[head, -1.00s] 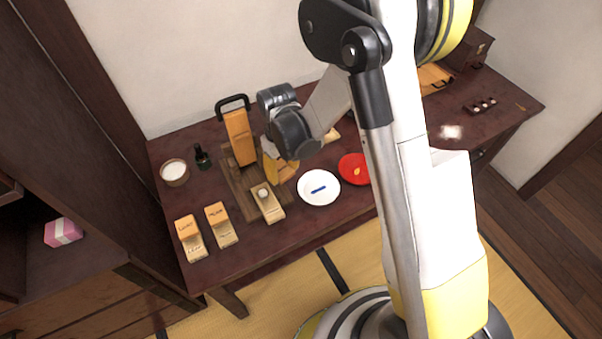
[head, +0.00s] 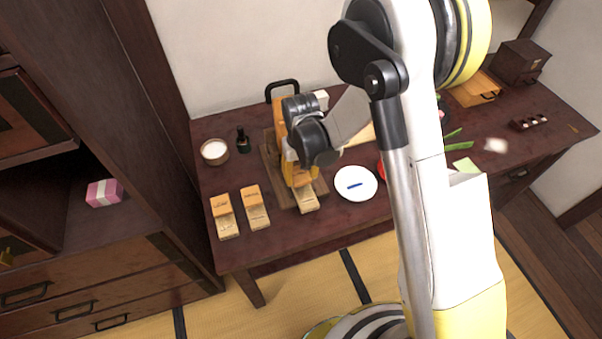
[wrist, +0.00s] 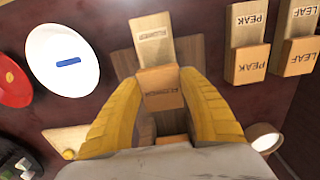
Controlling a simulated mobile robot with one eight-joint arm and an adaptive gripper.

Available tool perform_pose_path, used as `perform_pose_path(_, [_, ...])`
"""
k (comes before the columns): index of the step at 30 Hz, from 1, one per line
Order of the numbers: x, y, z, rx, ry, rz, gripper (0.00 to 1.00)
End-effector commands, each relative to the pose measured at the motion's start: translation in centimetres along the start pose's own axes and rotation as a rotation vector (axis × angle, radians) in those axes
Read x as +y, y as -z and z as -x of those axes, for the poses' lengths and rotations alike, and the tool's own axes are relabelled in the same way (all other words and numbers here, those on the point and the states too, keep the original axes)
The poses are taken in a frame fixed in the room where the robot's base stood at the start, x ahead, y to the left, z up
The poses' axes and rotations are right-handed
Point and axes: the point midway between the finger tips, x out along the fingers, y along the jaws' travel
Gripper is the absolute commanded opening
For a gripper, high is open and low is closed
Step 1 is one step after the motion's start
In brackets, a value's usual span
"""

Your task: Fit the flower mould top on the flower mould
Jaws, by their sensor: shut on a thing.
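The flower mould (wrist: 153,38) is a pale wooden block marked FLOWER, at the top centre of the wrist view. It also shows at the front of the wooden board in the head view (head: 308,205). The flower mould top (wrist: 160,88), an orange-brown block also marked FLOWER, is between my yellow fingers. My gripper (wrist: 162,78) is shut on it. The top overlaps the near end of the mould in the wrist view. I cannot tell whether it touches or is seated. The mould's cavity is hidden under the top and fingers.
The peak mould (head: 259,217) and leaf mould (head: 228,228) stand to the left, each with an orange block on it. A white plate (head: 345,194) with a blue piece lies to the right. A bowl (head: 214,151) and a dark bottle (head: 243,140) stand behind left.

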Motion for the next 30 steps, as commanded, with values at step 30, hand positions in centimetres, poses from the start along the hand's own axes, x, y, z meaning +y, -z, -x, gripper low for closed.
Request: perform_pose_path(30, [0.0, 0.01, -0.94, 0.0, 0.0, 0.0, 0.23])
